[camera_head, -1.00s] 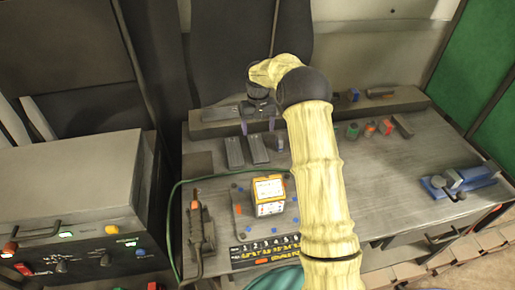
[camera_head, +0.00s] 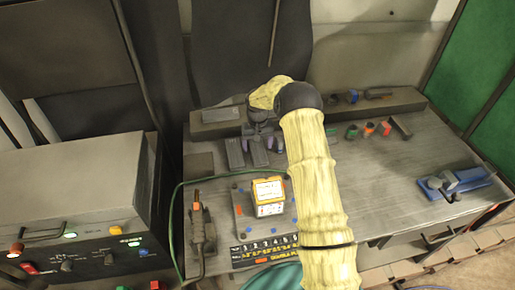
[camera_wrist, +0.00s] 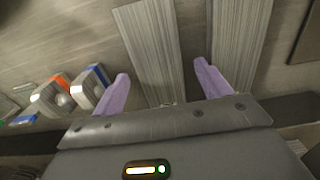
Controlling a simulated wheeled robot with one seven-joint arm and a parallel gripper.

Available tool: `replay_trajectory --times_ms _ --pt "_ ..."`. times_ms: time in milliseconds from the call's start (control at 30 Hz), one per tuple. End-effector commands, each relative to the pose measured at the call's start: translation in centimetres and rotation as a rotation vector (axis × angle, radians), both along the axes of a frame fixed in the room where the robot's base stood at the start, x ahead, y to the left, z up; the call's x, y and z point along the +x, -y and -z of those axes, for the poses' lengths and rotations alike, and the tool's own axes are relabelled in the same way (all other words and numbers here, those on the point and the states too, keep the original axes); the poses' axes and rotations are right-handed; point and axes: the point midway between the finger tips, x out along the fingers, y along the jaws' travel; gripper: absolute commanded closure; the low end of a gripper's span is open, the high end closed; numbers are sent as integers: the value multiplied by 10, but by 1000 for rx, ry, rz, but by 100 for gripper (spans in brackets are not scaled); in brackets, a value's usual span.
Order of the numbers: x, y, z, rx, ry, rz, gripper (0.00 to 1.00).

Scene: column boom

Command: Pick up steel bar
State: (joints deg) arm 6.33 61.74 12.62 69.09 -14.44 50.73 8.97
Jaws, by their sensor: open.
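Two flat grey steel bars lie side by side on the bench, the left one (camera_head: 235,153) and the right one (camera_head: 259,155). My gripper (camera_head: 266,144) is at the right bar, its purple fingers apart and nothing clamped. In the wrist view, one grey bar (camera_wrist: 150,45) runs lengthwise between the open fingers of my gripper (camera_wrist: 163,88). A second grey bar (camera_wrist: 238,40) lies outside the right finger. I cannot tell how high the fingertips are above the bench. My own arm hides part of the bench to the right.
A yellow-and-white box (camera_head: 268,197) stands in front of the bars. A tool with a cable (camera_head: 197,225) lies at the left. Small coloured parts (camera_head: 369,129) and a blue clamp-like device (camera_head: 455,182) are on the right. A raised ledge (camera_head: 210,130) runs along the back.

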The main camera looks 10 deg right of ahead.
Motion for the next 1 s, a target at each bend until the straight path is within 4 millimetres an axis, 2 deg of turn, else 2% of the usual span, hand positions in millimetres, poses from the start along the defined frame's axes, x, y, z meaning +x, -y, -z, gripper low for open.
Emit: replay_trajectory --times_ms 133,633,933,967,1000 --pt "0 0 9 1 1 1 24" --pt "0 2 9 0 1 3 26" --pt "0 1 8 1 1 2 84" --pt "0 1 8 1 1 2 89" --pt "1 1 7 1 3 2 89"
